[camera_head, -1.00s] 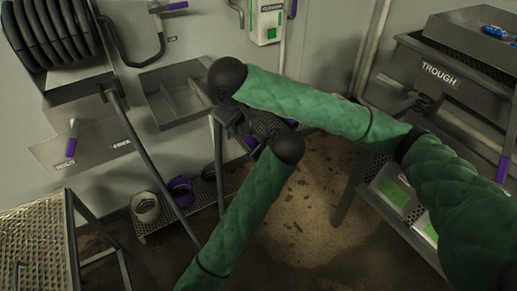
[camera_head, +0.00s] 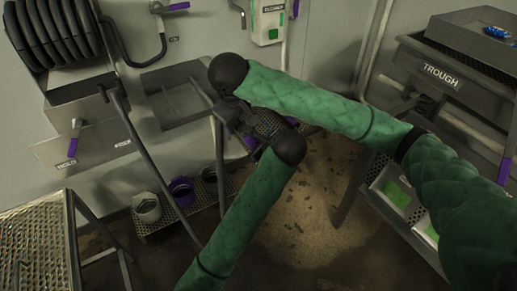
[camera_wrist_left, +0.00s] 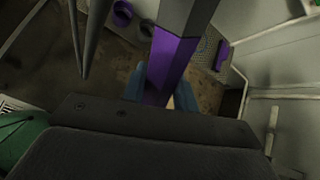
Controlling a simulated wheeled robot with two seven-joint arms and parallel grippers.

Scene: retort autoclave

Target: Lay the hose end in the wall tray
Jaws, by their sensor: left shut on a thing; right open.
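The grey wall tray (camera_head: 154,108) is fixed to the wall at upper left of centre in the head view and looks empty. My right gripper (camera_head: 232,118) is open beside its right end. My left arm rises from below. Its gripper is largely hidden behind the wrists in the head view. In the left wrist view my left gripper (camera_wrist_left: 160,92) has its blue fingers shut on a straight purple and grey bar (camera_wrist_left: 178,55). I cannot tell whether this bar is the hose end.
A black hose coil (camera_head: 50,40) hangs at upper left, above a grey box. A trough (camera_head: 445,75) stands at the right. Buckets (camera_head: 146,207) stand on a low rack by the wall. A mesh-topped stand (camera_head: 32,240) is at lower left. Floor is open at centre.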

